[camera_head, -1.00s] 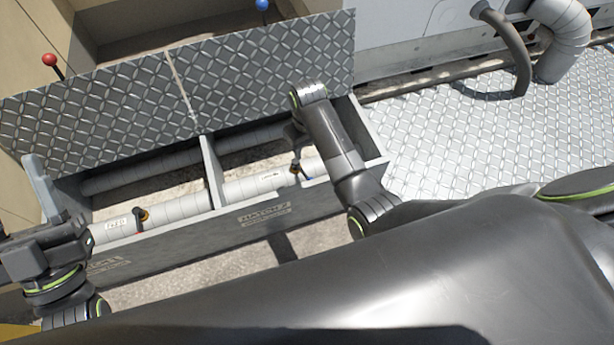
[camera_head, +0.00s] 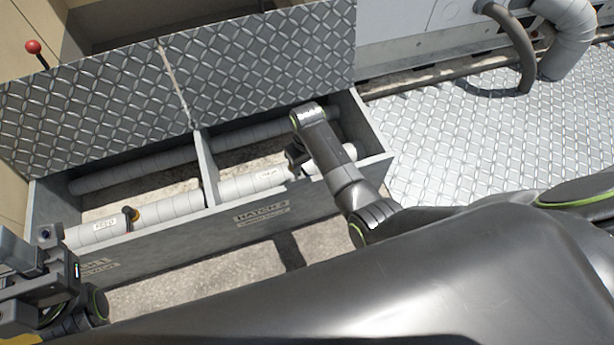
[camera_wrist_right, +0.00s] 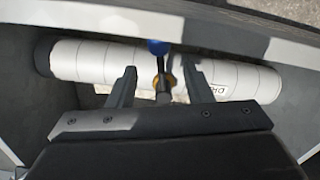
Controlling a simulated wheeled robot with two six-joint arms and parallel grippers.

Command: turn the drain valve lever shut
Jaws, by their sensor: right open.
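The drain valve lever (camera_wrist_right: 158,48) has a blue end and a brass-coloured collar in the right wrist view. It rises from a white-wrapped pipe (camera_wrist_right: 85,62) whose label is partly hidden but begins "DR". My right gripper (camera_wrist_right: 159,70) is open, with one finger on each side of the lever, and I see gaps between fingers and lever. In the head view my right gripper (camera_head: 297,158) reaches into the right hatch bay and hides most of the valve. My left gripper (camera_head: 35,265) is at the left edge, clear of that valve; its jaws are unclear.
The open trough (camera_head: 150,258) has a divider (camera_head: 207,170) and raised tread-plate lids (camera_head: 262,65) behind. A second valve (camera_head: 130,217) sits on the pipe in the left bay. A red-knobbed rod (camera_head: 35,55) stands behind the lids.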

